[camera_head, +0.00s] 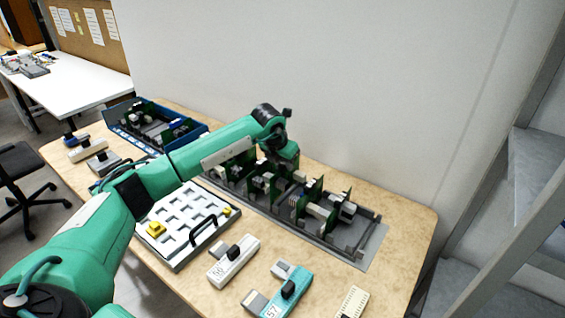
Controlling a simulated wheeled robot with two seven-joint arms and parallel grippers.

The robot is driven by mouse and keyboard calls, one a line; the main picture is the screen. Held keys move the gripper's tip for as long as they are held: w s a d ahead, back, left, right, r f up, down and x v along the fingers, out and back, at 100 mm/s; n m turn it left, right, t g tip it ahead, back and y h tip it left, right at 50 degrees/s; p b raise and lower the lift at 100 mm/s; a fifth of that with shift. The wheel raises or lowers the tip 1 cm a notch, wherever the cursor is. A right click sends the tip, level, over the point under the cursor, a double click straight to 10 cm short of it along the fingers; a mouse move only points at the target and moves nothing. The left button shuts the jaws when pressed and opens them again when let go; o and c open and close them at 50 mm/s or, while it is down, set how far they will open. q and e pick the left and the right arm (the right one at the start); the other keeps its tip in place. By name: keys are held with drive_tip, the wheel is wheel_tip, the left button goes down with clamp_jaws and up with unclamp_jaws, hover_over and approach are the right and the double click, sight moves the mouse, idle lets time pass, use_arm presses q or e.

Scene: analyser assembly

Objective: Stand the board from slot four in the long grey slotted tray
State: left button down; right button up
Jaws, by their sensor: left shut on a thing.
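The long grey slotted tray (372,238) lies along the wall side of the wooden table. Several green boards (311,200) with grey and white parts stand upright across it; its right end is bare. My left arm reaches over the table, and my left gripper (284,166) points down above the back part of this tray. It is shut on a board, which is mostly hidden by the gripper and the boards nearby; I cannot tell whether the board touches the tray. A blue rack (196,130) with more green boards stands at the back left. My right gripper is out of view.
A white tray (178,240) with recesses, yellow pieces and a black handle lies in front of the grey tray. A white device (235,262), a teal device (288,292) and a cream strip (353,302) lie along the near edge. The wall is close behind.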

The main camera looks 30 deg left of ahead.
use_arm(q)
drive_tip(key=shift+f, duration=0.45)
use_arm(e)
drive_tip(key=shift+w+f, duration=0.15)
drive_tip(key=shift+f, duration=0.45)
use_arm(q)
drive_tip(key=shift+s+a+f+b, duration=0.15)
drive_tip(key=shift+a+f+b, duration=0.25)
drive_tip(key=shift+f+b, duration=0.25)
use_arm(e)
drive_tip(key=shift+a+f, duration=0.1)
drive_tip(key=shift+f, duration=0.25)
use_arm(q)
drive_tip(key=c, duration=1.2)
unclamp_jaws()
drive_tip(key=shift+o, duration=0.2)
drive_tip(key=shift+w+d+r+p, duration=0.1)
drive_tip(key=shift+d+r+p, duration=0.15)
drive_tip(key=shift+r, duration=0.4)
drive_tip(key=shift+w+d+r+p, duration=0.1)
drive_tip(key=shift+r+p, duration=0.3)
drive_tip(key=shift+r, duration=0.2)
drive_tip(key=shift+w+d+r+p, duration=0.1)
drive_tip(key=shift+d+r+p, duration=0.15)
drive_tip(key=shift+r, duration=0.4)
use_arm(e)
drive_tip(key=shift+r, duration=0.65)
use_arm(q)
drive_tip(key=shift+r, duration=0.1)
